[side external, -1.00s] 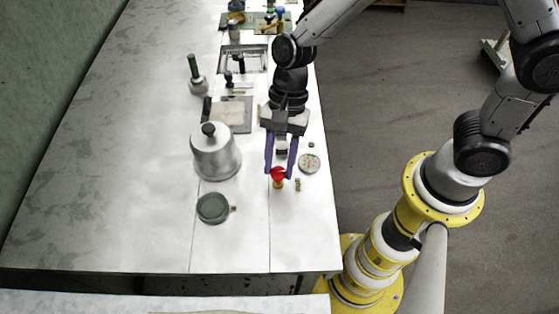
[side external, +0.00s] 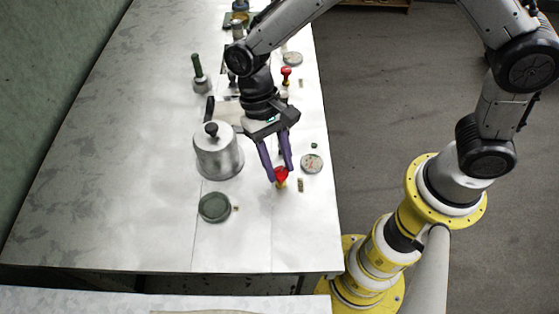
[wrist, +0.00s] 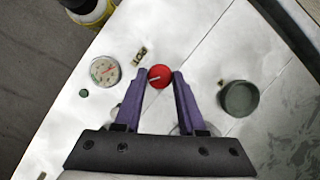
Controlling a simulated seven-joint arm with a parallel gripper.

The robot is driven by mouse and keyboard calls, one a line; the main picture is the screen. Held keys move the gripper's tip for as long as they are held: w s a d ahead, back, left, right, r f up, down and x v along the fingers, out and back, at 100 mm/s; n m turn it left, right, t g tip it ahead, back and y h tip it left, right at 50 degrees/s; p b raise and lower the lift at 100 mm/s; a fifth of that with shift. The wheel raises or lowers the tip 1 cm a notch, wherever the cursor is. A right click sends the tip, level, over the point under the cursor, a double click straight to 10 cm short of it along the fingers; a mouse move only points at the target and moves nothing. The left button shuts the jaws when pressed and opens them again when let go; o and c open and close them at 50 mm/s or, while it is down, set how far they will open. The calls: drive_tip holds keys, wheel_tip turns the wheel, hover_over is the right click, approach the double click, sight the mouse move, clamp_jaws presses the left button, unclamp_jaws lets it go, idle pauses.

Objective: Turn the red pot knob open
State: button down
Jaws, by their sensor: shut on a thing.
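The red pot knob (side external: 281,174) is a round red cap on a short yellowish base on the white table top. It also shows in the wrist view (wrist: 160,77), where a pale line marks its top. My gripper (side external: 280,179) has two purple fingers, which point down at the knob. In the wrist view my gripper (wrist: 160,78) has a fingertip on each side of the knob, shut on it. The fingers partly hide the knob's sides.
A silver pot (side external: 218,155) with a black lid knob stands left of my gripper. A round gauge (side external: 312,163) lies to the right, beside a small tag (side external: 300,185). A dark green dish (side external: 214,207) is at the front left. Bare table lies in front.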

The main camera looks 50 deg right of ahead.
drive_tip(key=n+h, duration=0.1)
drive_tip(key=n, duration=0.2)
drive_tip(key=n+h, duration=0.1)
drive_tip(key=n, duration=0.2)
drive_tip(key=shift+a+n+h, duration=0.2)
drive_tip(key=shift+n+h, duration=0.1)
idle(0.5)
drive_tip(key=c, duration=0.5)
unclamp_jaws()
drive_tip(key=v, duration=1.4)
drive_tip(key=shift+s, duration=0.15)
drive_tip(key=shift+a, duration=0.1)
